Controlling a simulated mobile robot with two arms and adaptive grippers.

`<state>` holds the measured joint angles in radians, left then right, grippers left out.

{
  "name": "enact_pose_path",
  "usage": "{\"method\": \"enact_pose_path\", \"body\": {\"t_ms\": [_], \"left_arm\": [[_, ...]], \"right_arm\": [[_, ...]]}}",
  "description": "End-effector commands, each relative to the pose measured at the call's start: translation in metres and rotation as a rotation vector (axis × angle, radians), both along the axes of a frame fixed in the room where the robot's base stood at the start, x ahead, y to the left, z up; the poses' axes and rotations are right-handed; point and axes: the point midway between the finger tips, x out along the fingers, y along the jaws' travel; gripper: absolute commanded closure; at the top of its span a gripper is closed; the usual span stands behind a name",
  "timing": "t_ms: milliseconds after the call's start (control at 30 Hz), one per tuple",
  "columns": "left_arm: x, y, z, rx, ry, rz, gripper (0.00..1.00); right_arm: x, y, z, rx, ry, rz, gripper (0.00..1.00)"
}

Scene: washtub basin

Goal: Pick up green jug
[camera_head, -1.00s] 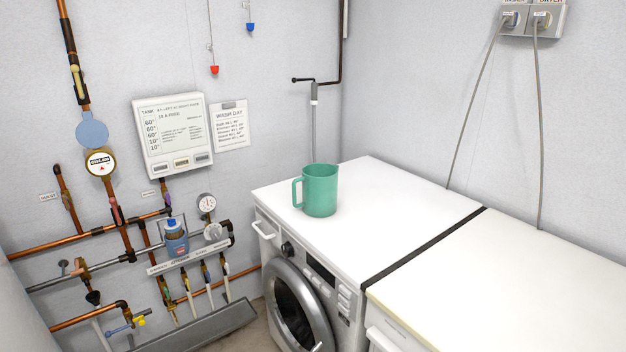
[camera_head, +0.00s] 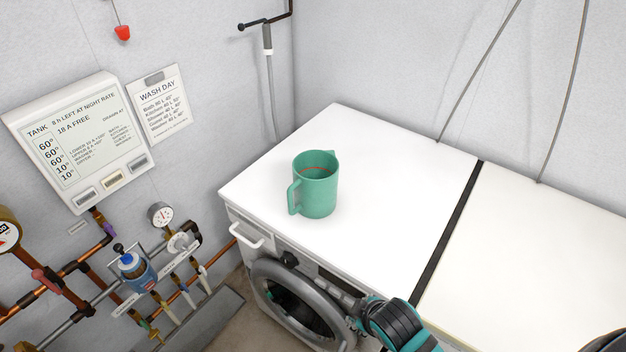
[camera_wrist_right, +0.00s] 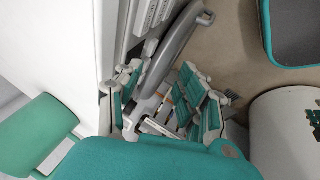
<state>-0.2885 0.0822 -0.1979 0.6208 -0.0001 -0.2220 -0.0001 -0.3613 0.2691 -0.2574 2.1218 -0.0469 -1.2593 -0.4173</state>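The green jug (camera_head: 316,186) stands upright on the white top of the washing machine (camera_head: 375,165), near its left edge. Its handle is on the left, and a red line shows inside it. My right gripper (camera_wrist_right: 162,98) shows in the right wrist view, with its teal-padded fingers apart and nothing between them, beside the machine's front. In the head view, a dark and teal part of my arm shows at the bottom, in front of the machine and well apart from the jug. My left gripper is out of view.
A second white appliance (camera_head: 530,250) stands to the right, past a dark gap. The round machine door (camera_head: 300,305) is at the front. Pipes, a gauge (camera_head: 160,215) and a control panel (camera_head: 82,140) are on the left wall. The machine top around the jug is clear.

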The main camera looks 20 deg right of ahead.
Motion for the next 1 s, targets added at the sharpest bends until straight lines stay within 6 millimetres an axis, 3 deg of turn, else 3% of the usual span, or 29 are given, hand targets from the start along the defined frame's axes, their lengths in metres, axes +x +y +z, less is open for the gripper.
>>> {"method": "enact_pose_path", "body": {"t_ms": [33, 100, 267, 500, 600, 800, 1000], "left_arm": [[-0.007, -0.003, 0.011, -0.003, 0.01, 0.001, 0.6], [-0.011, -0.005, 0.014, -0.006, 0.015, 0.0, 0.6], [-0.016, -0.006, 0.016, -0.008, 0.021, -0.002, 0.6], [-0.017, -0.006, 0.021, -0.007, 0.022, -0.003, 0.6], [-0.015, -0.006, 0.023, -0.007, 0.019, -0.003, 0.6], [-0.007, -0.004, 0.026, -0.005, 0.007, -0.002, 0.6], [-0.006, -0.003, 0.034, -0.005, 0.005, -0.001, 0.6]], "right_arm": [[0.008, 0.001, 0.037, -0.038, -0.042, 0.068, 0.61], [0.026, 0.001, 0.07, -0.147, -0.106, 0.229, 0.61], [0.071, -0.001, 0.112, -0.461, -0.232, 0.615, 0.61], [0.135, -0.012, 0.184, -1.135, -0.34, 1.205, 0.61], [0.153, -0.019, 0.21, -1.413, -0.326, 1.393, 0.61], [0.169, -0.027, 0.233, -1.698, -0.271, 1.565, 0.61], [0.198, -0.029, 0.225, -1.724, -0.263, 1.582, 0.61]]}}
